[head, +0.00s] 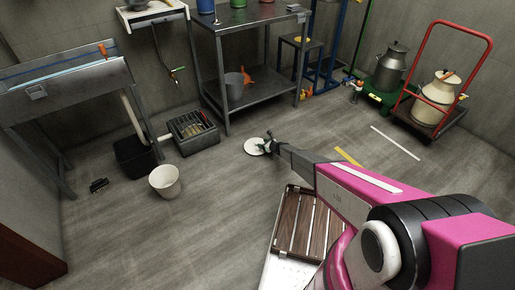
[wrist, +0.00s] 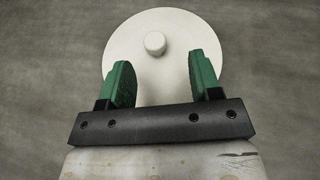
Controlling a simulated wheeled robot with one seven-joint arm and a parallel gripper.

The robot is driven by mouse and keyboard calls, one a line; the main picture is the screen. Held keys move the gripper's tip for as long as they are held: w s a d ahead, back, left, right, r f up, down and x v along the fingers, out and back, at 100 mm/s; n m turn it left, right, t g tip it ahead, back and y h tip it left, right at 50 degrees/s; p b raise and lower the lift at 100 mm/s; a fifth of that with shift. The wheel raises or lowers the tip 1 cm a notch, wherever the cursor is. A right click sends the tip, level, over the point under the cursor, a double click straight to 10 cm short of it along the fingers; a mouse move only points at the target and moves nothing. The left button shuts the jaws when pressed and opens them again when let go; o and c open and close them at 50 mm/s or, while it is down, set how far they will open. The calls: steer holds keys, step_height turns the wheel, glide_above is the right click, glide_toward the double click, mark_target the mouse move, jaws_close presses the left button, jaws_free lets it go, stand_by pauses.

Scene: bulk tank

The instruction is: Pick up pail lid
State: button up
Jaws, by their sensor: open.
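The pail lid (wrist: 160,22) is a round, off-white disc with a small round knob (wrist: 155,43) in its middle. It lies on the grey floor, and in the head view the lid (head: 253,147) shows near the middle, partly covered by my gripper (head: 269,144). In the wrist view my gripper (wrist: 157,82) is open, its two green fingers apart over the near part of the lid. The knob stands just beyond and between the fingertips, and nothing is held. I cannot tell the exact height of the fingers above the lid.
A white pail (head: 165,182) stands on the floor at left, beside a black bin (head: 135,160) and a grey crate (head: 194,139). A metal table (head: 262,86) stands behind. Floor around the lid is clear.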

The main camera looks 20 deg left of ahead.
mark_target(256, 142)
steer(key=x, duration=0.6)
steer(key=shift+s+a+f, duration=0.2)
steer(key=shift+a+f, duration=0.05)
steer(key=shift+a, duration=0.05)
steer(key=c, duration=1)
